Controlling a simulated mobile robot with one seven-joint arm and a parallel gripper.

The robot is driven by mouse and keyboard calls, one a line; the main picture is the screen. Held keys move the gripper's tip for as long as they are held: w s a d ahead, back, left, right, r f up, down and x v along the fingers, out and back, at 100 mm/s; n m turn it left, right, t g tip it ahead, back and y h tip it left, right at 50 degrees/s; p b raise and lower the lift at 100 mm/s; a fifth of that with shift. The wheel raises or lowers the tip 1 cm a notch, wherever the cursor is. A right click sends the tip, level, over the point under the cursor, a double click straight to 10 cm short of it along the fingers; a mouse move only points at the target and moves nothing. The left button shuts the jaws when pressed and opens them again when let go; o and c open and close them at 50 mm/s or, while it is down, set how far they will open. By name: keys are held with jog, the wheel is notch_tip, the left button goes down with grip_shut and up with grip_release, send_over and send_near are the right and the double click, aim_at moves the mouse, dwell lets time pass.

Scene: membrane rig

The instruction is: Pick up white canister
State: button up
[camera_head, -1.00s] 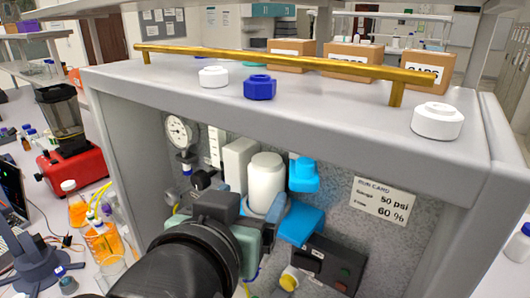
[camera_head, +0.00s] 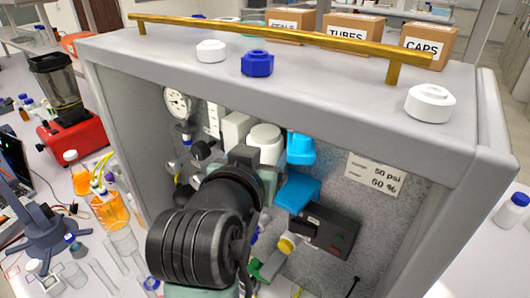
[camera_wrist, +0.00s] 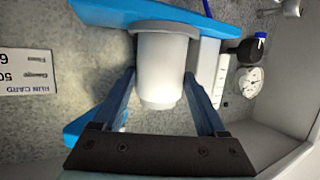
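The white canister (camera_wrist: 161,68) stands in the rig against the speckled grey back panel, with a wider rim at one end. In the wrist view it lies between the two blue fingers of my gripper (camera_wrist: 160,76). The fingers are open, one on each side of it, with narrow gaps showing; contact is not clear. In the head view the canister (camera_head: 265,137) shows only its top, its lower part hidden behind my gripper and wrist.
A pressure gauge (camera_head: 177,102) is to the left. The grey rig top (camera_head: 330,85) overhangs, carrying a brass rail (camera_head: 270,37) and caps.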

jog(key=c, duration=1)
jog(key=shift+r+b, duration=0.25)
jog(key=shift+b, duration=0.2)
